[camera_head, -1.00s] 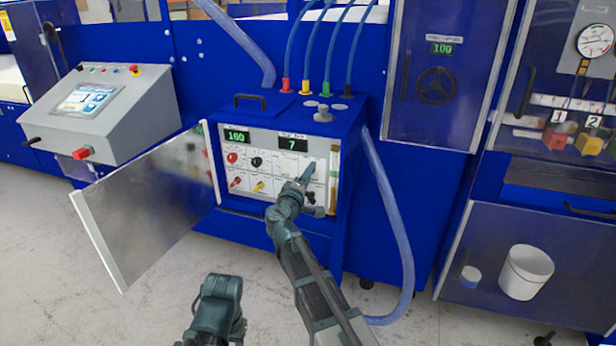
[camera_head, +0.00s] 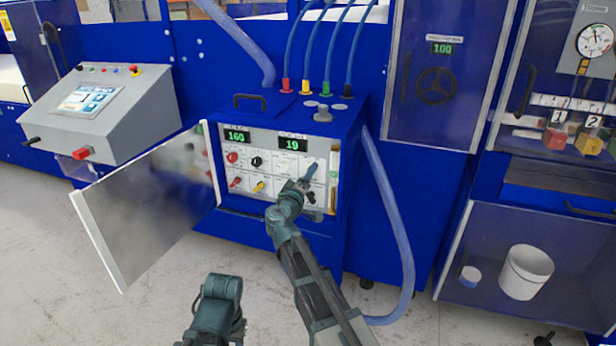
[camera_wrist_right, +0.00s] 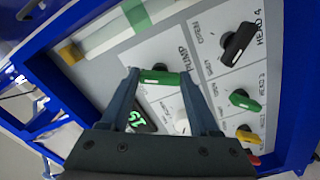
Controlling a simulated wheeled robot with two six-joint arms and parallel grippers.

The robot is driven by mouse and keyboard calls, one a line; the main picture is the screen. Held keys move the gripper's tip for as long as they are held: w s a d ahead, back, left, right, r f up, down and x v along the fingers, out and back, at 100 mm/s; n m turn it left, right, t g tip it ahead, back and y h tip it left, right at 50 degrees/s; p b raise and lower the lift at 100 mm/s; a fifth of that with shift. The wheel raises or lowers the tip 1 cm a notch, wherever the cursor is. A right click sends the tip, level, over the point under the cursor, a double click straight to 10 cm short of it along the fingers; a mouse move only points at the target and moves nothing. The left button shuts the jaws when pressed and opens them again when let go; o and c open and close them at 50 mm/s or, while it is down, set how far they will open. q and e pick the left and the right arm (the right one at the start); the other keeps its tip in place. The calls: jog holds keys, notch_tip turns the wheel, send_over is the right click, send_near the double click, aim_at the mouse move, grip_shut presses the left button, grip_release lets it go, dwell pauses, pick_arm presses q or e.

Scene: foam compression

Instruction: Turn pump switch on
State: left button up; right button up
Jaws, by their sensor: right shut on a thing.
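The control panel (camera_head: 285,151) is set in the front of a blue box, whose door stands open to the left. In the right wrist view the pump switch (camera_wrist_right: 159,78) is a small dark switch with a green face, beside the label PUMP. My right gripper (camera_wrist_right: 158,76) has its two fingertips on either side of the switch, shut on it. In the head view this gripper (camera_head: 311,172) is at the right part of the panel and covers the switch.
The open metal door (camera_head: 150,210) sticks out left of the panel. Green displays read 160 (camera_head: 237,136) and 19 (camera_head: 292,145). Black, green, yellow and red knobs sit beside the switch in the wrist view. A blue hose (camera_head: 392,220) hangs right of the box.

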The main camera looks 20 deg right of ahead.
jog(key=o, duration=1.4)
jog(key=shift+c, duration=0.2)
jog(key=shift+s, duration=0.1)
jog(key=v, duration=1.3)
jog(key=shift+s+a, duration=0.25)
jog(key=shift+a, duration=0.05)
